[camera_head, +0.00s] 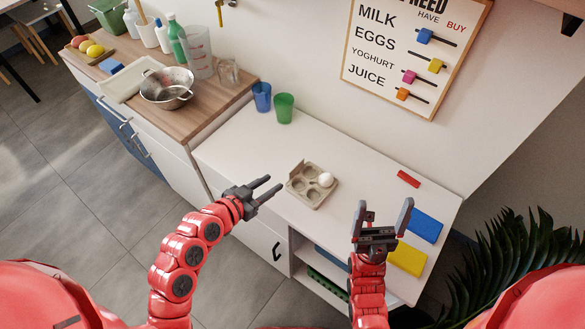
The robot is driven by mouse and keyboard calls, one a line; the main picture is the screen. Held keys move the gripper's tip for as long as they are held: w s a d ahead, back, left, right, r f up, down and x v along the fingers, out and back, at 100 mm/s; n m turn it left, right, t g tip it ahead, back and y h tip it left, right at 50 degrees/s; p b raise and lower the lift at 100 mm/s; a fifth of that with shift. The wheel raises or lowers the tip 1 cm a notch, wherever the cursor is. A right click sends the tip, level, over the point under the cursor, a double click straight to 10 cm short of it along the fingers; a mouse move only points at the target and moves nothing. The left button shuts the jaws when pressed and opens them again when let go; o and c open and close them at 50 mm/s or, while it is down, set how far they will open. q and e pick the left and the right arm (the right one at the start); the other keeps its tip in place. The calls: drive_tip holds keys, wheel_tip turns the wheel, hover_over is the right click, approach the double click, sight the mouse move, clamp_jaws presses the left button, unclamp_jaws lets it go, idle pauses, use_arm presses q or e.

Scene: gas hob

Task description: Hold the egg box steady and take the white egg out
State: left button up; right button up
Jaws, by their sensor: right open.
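The grey-beige egg box (304,189) stands open on the white worktop, with its lid raised at the back left. The white egg (325,180) sits in the cup at the box's right side; the other cups that I can see look empty. My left gripper (268,189) is open, to the left of the box and apart from it, with its fingers pointing right towards it. My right gripper (384,214) is open and empty, to the right of and nearer than the box, with its fingers pointing away from me.
A blue cup (262,97) and a green cup (284,108) stand at the back left. The worktop around the egg box is clear.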

sight(297, 167)
use_arm(q)
drive_tip(key=p+x, duration=0.1)
drive_tip(key=x, duration=1)
drive_tip(key=shift+w+d, duration=0.1)
drive_tip(key=shift+w, duration=0.05)
drive_tip(key=shift+w+d+f, duration=0.4)
drive_tip(key=shift+w, duration=0.05)
drive_tip(key=shift+c, duration=0.2)
clamp_jaws()
idle(1.2)
unclamp_jaws()
